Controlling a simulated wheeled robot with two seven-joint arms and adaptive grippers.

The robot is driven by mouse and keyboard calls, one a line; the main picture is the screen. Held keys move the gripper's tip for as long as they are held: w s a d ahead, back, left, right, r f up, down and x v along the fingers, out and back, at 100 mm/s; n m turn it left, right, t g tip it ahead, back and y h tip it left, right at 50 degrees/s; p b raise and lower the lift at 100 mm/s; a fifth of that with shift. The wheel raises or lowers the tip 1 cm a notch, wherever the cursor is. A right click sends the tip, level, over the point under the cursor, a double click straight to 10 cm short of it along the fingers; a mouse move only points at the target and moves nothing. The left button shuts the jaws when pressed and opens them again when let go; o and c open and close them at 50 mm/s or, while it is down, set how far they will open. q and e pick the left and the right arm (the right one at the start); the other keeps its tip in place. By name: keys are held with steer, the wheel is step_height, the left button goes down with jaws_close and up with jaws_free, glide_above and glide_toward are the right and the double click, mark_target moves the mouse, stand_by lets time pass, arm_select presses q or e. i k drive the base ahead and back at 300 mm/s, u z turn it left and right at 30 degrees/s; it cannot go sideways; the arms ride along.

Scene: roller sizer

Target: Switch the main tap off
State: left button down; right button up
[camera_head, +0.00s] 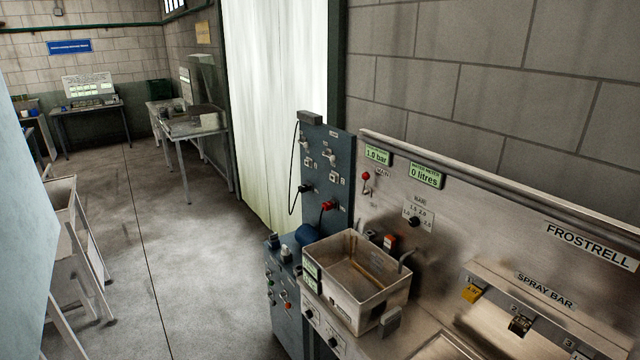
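Neither of my grippers shows in the head view.
A steel basin (357,285) stands below the tap on the bench. A blue-grey panel (325,170) with switches and a hanging cable rises left of it. A spray bar (540,290) juts out at right.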

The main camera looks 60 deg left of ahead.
mark_target(365, 175)
steer(key=u, duration=1.75)
